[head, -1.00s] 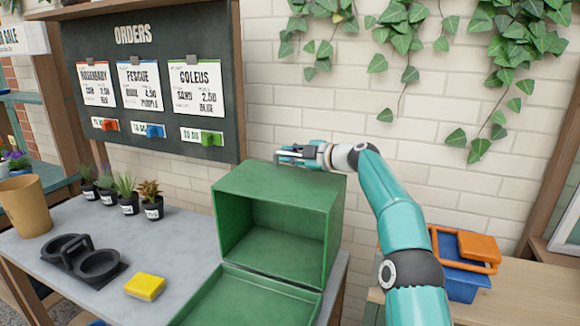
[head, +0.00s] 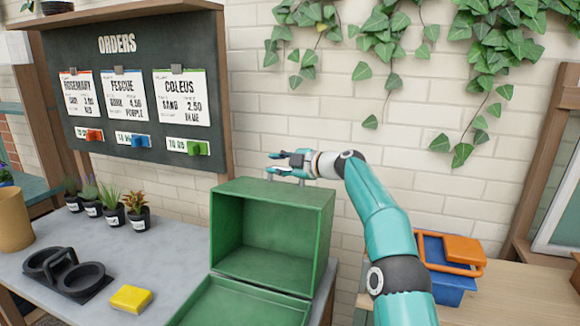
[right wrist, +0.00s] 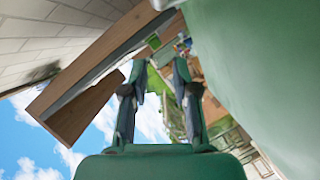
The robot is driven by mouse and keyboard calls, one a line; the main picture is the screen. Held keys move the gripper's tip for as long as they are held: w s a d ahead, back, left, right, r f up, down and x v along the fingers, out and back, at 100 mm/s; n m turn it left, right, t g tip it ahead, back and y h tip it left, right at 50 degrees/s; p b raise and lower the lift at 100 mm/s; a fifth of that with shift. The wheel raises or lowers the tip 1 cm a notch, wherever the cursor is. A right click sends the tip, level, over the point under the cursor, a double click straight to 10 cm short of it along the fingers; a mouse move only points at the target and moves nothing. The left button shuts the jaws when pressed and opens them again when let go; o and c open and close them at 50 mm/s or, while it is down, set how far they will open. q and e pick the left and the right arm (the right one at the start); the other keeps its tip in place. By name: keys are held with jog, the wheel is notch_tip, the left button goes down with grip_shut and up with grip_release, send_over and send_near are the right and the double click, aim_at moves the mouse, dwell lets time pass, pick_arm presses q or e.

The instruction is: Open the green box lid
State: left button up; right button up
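The green box (head: 322,235) stands on the grey bench with its open side facing me, and its inside looks empty. Its green lid (head: 245,303) is folded down in front of the opening and lies about flat, partly cut off by the lower picture edge. My right gripper (head: 273,163) is above the box's top near the back, apart from it in the head view. Its two fingers (right wrist: 159,68) are spread with nothing between them in the right wrist view. A large green surface (right wrist: 265,70) fills that view's right side. My left gripper is not in view.
A yellow sponge-like block (head: 131,298) and a black two-cup holder (head: 88,272) lie left of the box. Several potted plants (head: 113,216) stand behind them. A blue bin (head: 445,290) with an orange handle sits on the wooden bench at right. The orders board (head: 130,60) hangs behind.

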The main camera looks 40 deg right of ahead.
jog(key=v, duration=1.1)
jog(key=shift+s+d, duration=0.1)
jog(key=shift+s, duration=0.25)
